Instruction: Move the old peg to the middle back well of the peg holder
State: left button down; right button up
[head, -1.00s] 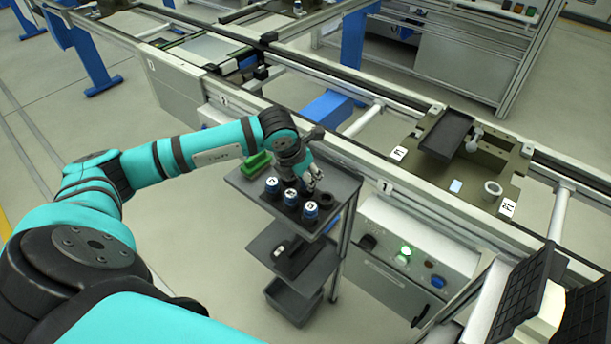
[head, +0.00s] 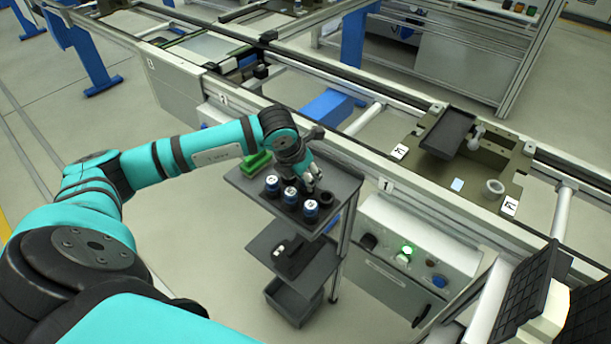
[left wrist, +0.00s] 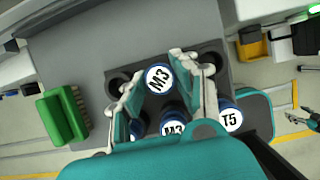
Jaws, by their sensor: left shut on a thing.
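My left gripper (head: 309,181) is over the back row of the dark peg holder on the cart's top shelf. In the left wrist view its fingers (left wrist: 158,80) are shut on a peg with a white M3 top (left wrist: 158,77). That peg is at the middle back well, between two empty back wells (left wrist: 118,82); I cannot tell if it is fully seated. The front row holds a second M3 peg (left wrist: 172,130), a T5 peg (left wrist: 229,118) and a third blue peg partly hidden by a finger. My right gripper (left wrist: 297,118) shows at the right edge, empty, fingers apart.
A green block (head: 256,162) lies on the shelf left of the holder. The conveyor rail (head: 370,165) runs just behind the cart. A control panel with a lit green button (head: 407,249) stands to the right. The cart has lower shelves (head: 262,240).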

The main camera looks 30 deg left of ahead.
pick_arm(q)
jog(key=shift+r, duration=0.1)
jog(key=c, duration=0.9)
grip_release()
jog(key=shift+c, duration=0.2)
jog(key=shift+o, duration=0.3)
jog(key=o, duration=0.4)
jog(key=shift+c, duration=0.2)
jog(key=shift+r, duration=0.1)
jog(key=shift+r+p, duration=1.65)
jog(key=shift+r, duration=1.75)
